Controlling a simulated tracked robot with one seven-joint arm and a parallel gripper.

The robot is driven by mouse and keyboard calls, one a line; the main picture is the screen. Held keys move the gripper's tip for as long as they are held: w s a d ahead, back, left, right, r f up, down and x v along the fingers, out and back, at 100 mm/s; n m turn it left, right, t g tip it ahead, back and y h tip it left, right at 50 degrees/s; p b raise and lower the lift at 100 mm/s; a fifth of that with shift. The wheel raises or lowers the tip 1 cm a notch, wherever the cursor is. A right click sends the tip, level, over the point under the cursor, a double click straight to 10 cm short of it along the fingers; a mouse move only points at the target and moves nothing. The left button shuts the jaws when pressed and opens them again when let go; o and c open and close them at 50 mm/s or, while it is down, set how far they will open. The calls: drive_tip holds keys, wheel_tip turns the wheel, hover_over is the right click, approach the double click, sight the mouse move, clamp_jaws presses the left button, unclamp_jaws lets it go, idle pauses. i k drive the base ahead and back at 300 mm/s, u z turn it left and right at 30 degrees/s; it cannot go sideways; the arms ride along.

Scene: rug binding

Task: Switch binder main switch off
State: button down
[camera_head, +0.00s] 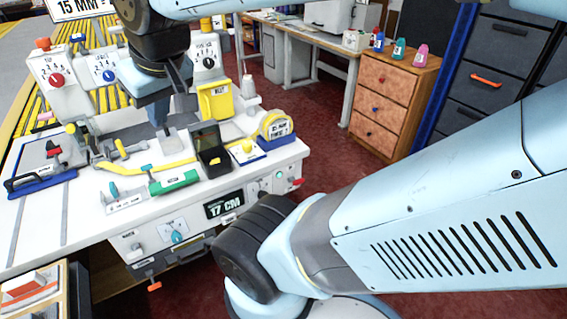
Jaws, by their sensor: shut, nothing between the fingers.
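The rug binder is a white bench (90,215) covered with fittings at the left. I cannot tell for sure which control is its main switch. A teal rotary knob (177,237) sits on a white plate on the bench's front face. Dial boxes with a red knob (57,80), a blue knob (110,76) and a black knob (209,62) stand at the back. My gripper (161,128) points down over the middle of the bench, behind the yellow binding strip (165,166). It is shut and empty, apart from the teal knob. It hides part of the bench behind it.
A yellow box (215,101), a tape roll (275,127), a green block (175,182) and a blue-based clamp tool (40,182) crowd the benchtop. A wooden drawer unit (390,95) stands at the back right. My arm covers much of the right side.

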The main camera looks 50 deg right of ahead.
sight(295, 182)
drive_tip(key=z, duration=0.2)
drive_tip(key=k, duration=0.5)
drive_tip(key=z, duration=0.55)
